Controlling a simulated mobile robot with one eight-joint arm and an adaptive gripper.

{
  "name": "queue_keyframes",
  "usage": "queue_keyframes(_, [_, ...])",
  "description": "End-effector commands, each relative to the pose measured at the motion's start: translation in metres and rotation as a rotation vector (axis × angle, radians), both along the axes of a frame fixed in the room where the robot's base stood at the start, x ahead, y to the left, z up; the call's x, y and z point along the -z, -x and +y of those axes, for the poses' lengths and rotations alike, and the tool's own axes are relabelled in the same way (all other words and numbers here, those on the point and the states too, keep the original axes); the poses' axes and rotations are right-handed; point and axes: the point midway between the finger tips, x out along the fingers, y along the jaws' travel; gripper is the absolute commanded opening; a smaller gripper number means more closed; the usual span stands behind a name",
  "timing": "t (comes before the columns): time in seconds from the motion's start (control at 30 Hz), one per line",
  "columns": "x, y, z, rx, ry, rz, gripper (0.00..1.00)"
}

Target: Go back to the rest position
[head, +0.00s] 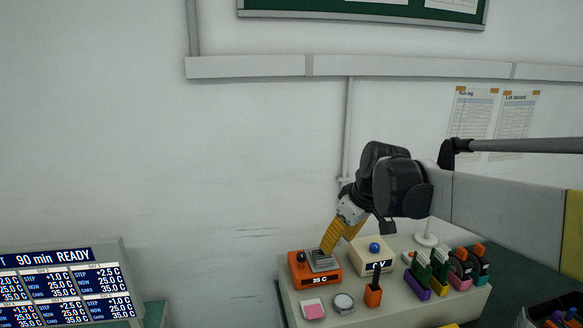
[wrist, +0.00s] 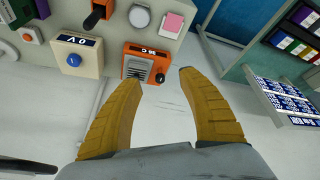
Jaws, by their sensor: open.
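My gripper (wrist: 162,85) shows in the wrist view with its two yellow fingers spread wide and nothing between them. In the head view my gripper (head: 328,250) points down at the left part of the bench top, close to an orange device (head: 299,274) marked 35 C. The orange device also shows in the wrist view (wrist: 133,49), beyond the fingertips, with a grey ribbed block and a dark knob. From these views I cannot tell whether a finger touches it.
A cream box with a blue button (head: 373,257) stands right of the orange device. A pink pad (head: 312,310), a round white dish (head: 343,302) and an orange holder (head: 373,295) sit in front. Several coloured card holders (head: 440,272) stand at right. A READY display panel (head: 65,290) is at left.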

Motion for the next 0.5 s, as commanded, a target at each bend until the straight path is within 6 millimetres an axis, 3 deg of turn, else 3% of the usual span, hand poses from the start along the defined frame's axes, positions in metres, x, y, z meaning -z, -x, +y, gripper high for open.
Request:
queue_keyframes(0.03, [0.003, 0.022, -0.006, 0.048, 0.000, -0.010, 0.48])
queue_keyframes(0.27, [0.017, 0.117, -0.033, 0.293, -0.019, -0.066, 0.48])
queue_keyframes(0.5, [0.064, 0.205, -0.057, 0.522, -0.062, -0.138, 0.48])
